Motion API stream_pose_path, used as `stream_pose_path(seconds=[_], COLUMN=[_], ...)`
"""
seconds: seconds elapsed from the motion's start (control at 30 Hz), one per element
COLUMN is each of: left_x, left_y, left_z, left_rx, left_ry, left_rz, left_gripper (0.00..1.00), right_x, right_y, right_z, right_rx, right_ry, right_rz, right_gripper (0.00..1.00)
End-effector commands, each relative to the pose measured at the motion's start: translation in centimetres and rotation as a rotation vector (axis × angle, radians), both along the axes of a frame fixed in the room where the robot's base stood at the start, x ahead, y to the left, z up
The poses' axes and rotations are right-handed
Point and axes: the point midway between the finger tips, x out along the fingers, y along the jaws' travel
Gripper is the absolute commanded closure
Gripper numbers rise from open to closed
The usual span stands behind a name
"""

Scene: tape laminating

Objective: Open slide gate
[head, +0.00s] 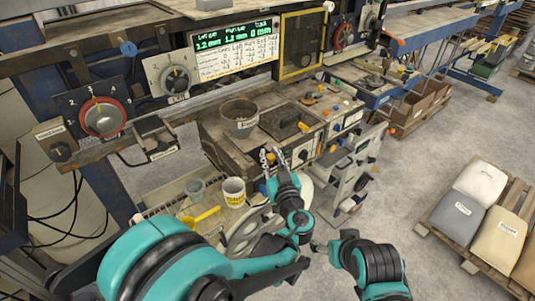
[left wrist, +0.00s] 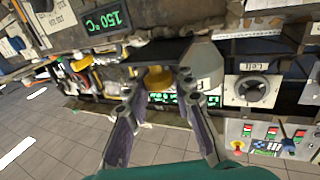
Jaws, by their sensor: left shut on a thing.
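My left gripper (head: 273,158) reaches to the front edge of the machine, below the grey bucket. In the left wrist view the fingers of the left gripper (left wrist: 160,86) stand on both sides of a yellow knob (left wrist: 158,76) and are shut on it. The knob sits under a dark plate, which may be the slide gate; I cannot tell how far it is open. In the head view a small orange-yellow spot (head: 270,157) shows at the fingertips.
A grey bucket (head: 239,118) stands on the machine behind the gripper. A white bucket (head: 233,191) and a yellow scoop (head: 207,215) are to the left, below. A readout panel (head: 234,52) hangs above. A pallet with sacks (head: 483,184) stands on the floor at right.

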Motion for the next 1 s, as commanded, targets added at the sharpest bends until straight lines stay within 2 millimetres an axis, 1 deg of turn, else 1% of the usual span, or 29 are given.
stream_pose_path(seconds=[0.07, 0.1, 0.17, 0.2, 0.5, 0.63, 0.77, 0.9, 1.0], left_x=[0.0, 0.0, 0.0, 0.0, 0.0, 0.0, 0.0, 0.0, 0.0], left_y=[0.0, 0.0, 0.0, 0.0, 0.1, 0.1, 0.1, 0.1, 0.1], left_z=[0.0, 0.0, 0.0, 0.0, 0.0, 0.9, 3.1, 6.0, 7.7], left_rx=[0.000, 0.000, 0.000, 0.000, 0.000, 0.000, 0.000, 0.000, 0.000], left_ry=[0.000, 0.000, 0.000, 0.000, 0.000, 0.000, 0.000, 0.000, 0.001], left_rz=[0.001, 0.001, 0.001, 0.001, 0.001, 0.001, 0.001, 0.001, 0.001], left_gripper=[1.00, 0.72, 0.56, 0.54, 0.54, 0.54, 0.54, 0.54, 0.54], right_x=[0.0, 0.0, 0.0, 0.0, 0.0, 0.0, 0.0, 0.0, 0.0], right_y=[0.0, 0.0, 0.0, 0.0, 0.0, 0.0, 0.0, 0.0, 0.0], right_z=[0.0, 0.0, 0.0, 0.0, 0.0, 0.0, 0.0, 0.0, 0.0], right_rx=[0.000, 0.000, 0.000, 0.000, 0.000, 0.000, 0.000, 0.000, 0.000], right_ry=[0.000, 0.000, 0.000, 0.000, 0.000, 0.000, 0.000, 0.000, 0.000], right_rz=[0.000, 0.000, 0.000, 0.000, 0.000, 0.000, 0.000, 0.000, 0.000], right_gripper=[0.27, 0.27, 0.27, 0.27, 0.27, 0.27, 0.27, 0.27, 0.27])
